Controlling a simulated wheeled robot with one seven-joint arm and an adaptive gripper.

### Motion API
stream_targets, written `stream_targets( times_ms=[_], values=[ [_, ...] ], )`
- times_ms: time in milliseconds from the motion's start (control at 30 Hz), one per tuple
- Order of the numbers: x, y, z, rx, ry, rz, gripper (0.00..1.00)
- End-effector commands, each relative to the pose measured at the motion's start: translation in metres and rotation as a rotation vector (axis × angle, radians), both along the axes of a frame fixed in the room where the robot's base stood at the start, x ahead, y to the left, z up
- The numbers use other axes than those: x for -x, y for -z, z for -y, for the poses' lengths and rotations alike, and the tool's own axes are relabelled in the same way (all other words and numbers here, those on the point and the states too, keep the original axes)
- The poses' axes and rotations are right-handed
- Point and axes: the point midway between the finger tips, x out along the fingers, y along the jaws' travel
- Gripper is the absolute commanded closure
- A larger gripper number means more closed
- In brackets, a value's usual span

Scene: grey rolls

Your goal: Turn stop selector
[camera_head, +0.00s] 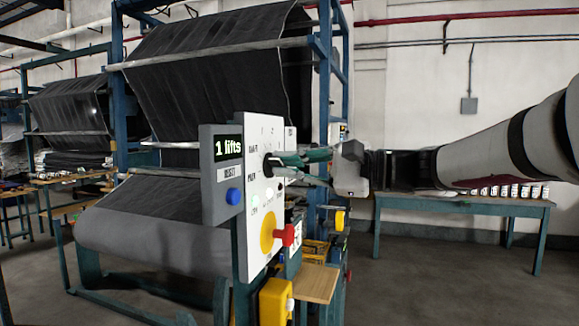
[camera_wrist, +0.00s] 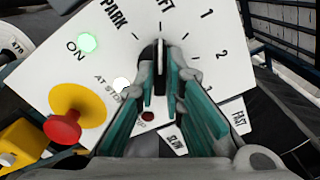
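The white control panel (camera_head: 262,190) stands in front of the machine and carries the stop selector, a black knob (camera_wrist: 160,57) with a pale pointer line. In the wrist view the line points up towards a partly cut-off label ending in "FT". "PARK" is to its left; numbers and "SLOW" and "FAST" are to its right. My gripper (camera_head: 277,160) reaches the panel from the right. In the wrist view, its teal fingers (camera_wrist: 161,85) lie on both sides of the knob's bar and appear closed on it. The fingers hide part of the dial.
A grey box (camera_head: 222,175) with a display reading "1 lifts" and a blue button adjoins the panel. Below the dial are a red knob on a yellow disc (camera_head: 268,231) and a yellow box (camera_head: 275,301). Dark fabric rolls stand behind; a table (camera_head: 462,205) stands right.

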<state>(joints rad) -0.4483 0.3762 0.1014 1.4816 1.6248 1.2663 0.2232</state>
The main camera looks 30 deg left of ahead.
Motion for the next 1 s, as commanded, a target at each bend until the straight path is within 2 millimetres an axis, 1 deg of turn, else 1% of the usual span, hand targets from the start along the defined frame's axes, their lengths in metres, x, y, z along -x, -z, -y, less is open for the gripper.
stream_targets(
  times_ms=[200,367,567,1000],
  values=[
    [-0.0002,0.0007,0.0002,-0.001,0.000,0.007,1.00],
    [-0.0011,0.0016,0.0006,-0.011,0.000,0.047,1.00],
    [-0.0021,0.0041,0.0008,-0.038,-0.001,0.161,1.00],
    [-0.0014,0.0063,0.0005,-0.116,-0.003,0.485,1.00]
  ],
)
